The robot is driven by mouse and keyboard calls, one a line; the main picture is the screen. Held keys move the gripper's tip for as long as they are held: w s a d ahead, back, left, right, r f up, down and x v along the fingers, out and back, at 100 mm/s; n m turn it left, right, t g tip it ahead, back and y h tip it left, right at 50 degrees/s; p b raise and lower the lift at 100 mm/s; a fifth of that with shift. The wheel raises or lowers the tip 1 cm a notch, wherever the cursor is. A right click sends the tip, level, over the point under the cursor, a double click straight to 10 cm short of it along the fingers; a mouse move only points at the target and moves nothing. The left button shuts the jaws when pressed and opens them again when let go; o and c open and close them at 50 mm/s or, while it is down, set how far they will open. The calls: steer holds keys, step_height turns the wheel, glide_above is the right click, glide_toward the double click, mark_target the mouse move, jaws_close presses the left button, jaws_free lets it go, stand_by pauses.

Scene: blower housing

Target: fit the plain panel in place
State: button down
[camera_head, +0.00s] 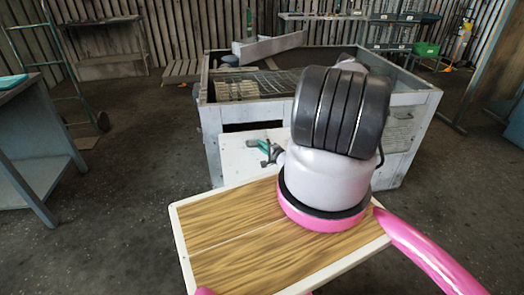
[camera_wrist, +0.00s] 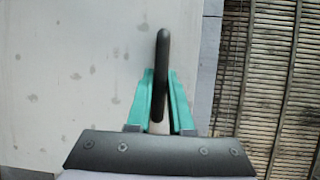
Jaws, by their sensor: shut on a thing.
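The plain panel (camera_head: 237,158) is a pale, speckled flat plate in front of the near wall of the grey blower housing (camera_head: 213,150). In the wrist view the panel (camera_wrist: 70,60) fills the left and middle. Its black bar handle (camera_wrist: 163,45) stands between the teal fingers of my gripper (camera_wrist: 161,78), which is shut on it. In the head view my gripper (camera_head: 268,151) is at the panel's right part. A dark opening (camera_head: 250,127) shows just above the panel. My arm hides the panel's right side, and I cannot tell whether the panel touches the housing.
In the wrist view a slatted brown grille (camera_wrist: 280,80) lies right of the panel, beyond a grey strip (camera_wrist: 228,70). A grey bench (camera_head: 30,130) stands at left. Shelving (camera_head: 385,17) and a green bin (camera_head: 426,49) are at the back.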

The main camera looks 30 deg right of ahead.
steer(key=w+d, duration=0.4)
steer(key=w, duration=1)
steer(key=shift+w+f, duration=0.15)
steer(key=shift+f, duration=0.1)
steer(key=shift+s+d, duration=0.1)
steer(key=shift+s, duration=0.15)
steer(key=shift+w+f, duration=0.1)
steer(key=shift+w, duration=0.05)
stand_by(0.7)
steer(key=shift+f, duration=0.45)
steer(key=shift+f, duration=0.25)
steer(key=shift+w+f, duration=0.1)
steer(key=shift+f, duration=0.1)
stand_by(0.7)
steer(key=shift+c, duration=1.2)
jaws_free()
steer(key=shift+f, duration=0.2)
